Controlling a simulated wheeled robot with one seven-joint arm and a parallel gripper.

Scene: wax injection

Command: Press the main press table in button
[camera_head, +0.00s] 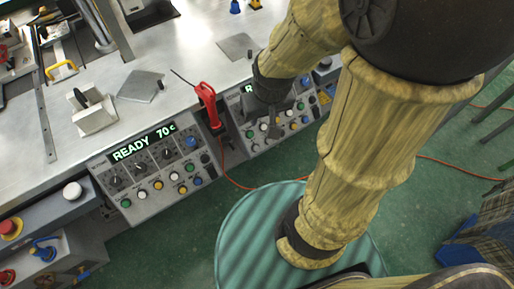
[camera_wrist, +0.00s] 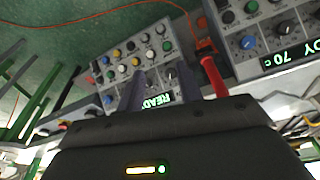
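The left control panel (camera_head: 143,197) has a lit display (camera_head: 145,142) reading "READY 70c", dark knobs and rows of coloured buttons. The right control panel (camera_head: 247,136) has similar buttons and is partly hidden by my arm. My gripper (camera_head: 273,128) is in front of the right panel. In the wrist view this panel (camera_wrist: 128,54) is upside down, with its display (camera_wrist: 159,101) partly behind my gripper (camera_wrist: 161,84). The two dark fingers stand apart with nothing between them. I cannot tell whether they touch the panel. The labels are too small to single out the table-in button.
A red-handled tool (camera_head: 207,95) with a red cord hangs between the panels; it also shows in the wrist view (camera_wrist: 214,78). A metal table (camera_head: 190,50) lies behind the panels. A red-and-yellow emergency button (camera_head: 11,228) is at lower left. A round ribbed teal platform (camera_head: 245,235) is below.

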